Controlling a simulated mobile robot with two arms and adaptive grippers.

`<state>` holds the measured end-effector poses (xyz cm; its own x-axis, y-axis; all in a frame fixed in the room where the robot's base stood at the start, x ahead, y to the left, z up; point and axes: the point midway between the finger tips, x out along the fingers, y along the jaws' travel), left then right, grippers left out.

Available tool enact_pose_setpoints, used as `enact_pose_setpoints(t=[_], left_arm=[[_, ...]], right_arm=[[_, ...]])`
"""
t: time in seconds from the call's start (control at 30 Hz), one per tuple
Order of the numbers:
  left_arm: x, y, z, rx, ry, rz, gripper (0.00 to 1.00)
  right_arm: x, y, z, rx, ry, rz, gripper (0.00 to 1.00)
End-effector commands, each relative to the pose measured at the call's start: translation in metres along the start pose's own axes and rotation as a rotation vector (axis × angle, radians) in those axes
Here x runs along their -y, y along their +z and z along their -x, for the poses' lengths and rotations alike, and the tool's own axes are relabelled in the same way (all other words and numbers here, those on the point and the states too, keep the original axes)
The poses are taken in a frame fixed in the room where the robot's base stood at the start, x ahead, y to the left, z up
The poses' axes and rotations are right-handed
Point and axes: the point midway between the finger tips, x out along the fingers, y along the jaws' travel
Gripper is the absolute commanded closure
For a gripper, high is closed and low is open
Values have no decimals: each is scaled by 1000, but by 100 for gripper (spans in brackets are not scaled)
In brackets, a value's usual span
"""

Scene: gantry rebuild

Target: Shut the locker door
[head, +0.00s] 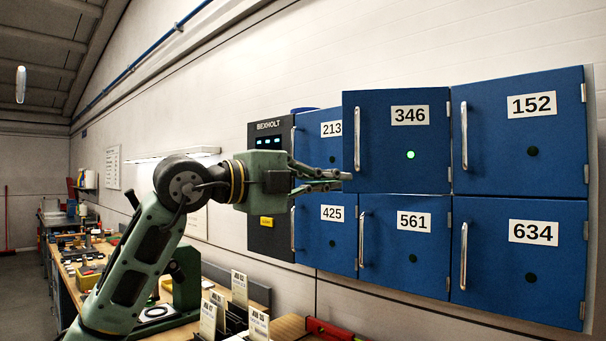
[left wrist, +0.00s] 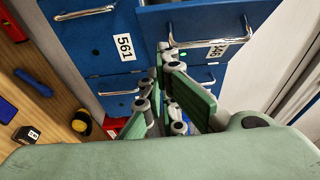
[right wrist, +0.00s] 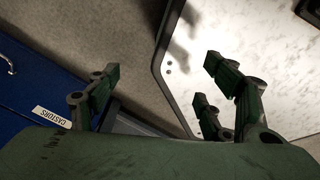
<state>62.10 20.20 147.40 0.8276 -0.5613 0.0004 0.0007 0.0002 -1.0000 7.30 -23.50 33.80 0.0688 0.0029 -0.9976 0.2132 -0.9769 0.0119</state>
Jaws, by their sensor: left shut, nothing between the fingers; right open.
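The blue locker door 346 (head: 382,150) stands ajar in the upper row, its left edge out from the bank and its hinges on the right. It has an upright silver handle (head: 357,139) and a lit green light. My left gripper (head: 335,180) is shut and empty, with its fingertips at the door's lower left corner; I cannot tell whether they touch. In the left wrist view the fingers (left wrist: 168,82) point at the lockers, with door 346 (left wrist: 245,18) just beyond. My right gripper (right wrist: 165,85) is open and empty, away from the lockers.
Doors 213, 425, 561 (head: 385,245), 152 (head: 550,150) and 634 (head: 500,270) look closed. A dark keypad panel (head: 268,200) is left of them. A cluttered workbench (head: 285,328) runs below. A blue CASTORS drawer (right wrist: 25,90) and a pale panel (right wrist: 235,60) show near my right gripper.

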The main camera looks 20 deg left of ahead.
Motion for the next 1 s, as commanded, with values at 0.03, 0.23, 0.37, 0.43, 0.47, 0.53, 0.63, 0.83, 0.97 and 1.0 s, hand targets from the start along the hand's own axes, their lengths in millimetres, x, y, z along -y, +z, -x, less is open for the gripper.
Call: enact_pose_setpoints(t=[0.03,0.23,0.37,0.43,0.47,0.53,0.63,0.83,0.97,1.0], left_arm=[[3,-1,-12,-2,3,2,100],[3,13,-44,2,3,5,100],[2,22,-54,0,2,3,100],[1,26,-57,1,0,2,100],[1,27,-58,1,0,1,100],[0,29,-59,1,0,1,100],[0,29,-60,1,0,1,100],[-1,29,-60,1,0,1,100],[0,32,-58,-2,1,2,100],[0,34,-57,-6,1,2,100]], right_arm=[[0,-2,8,-3,0,0,27],[-2,-15,23,-21,3,0,27],[-4,-22,29,-32,5,0,27],[-4,-23,31,-33,5,0,27],[-4,-23,31,-33,5,0,27],[-4,-23,32,-32,5,0,27],[-4,-22,31,-31,5,0,27],[-4,-18,31,-25,4,0,27],[-4,-17,33,-22,4,0,27],[-4,-16,34,-21,4,0,27]])
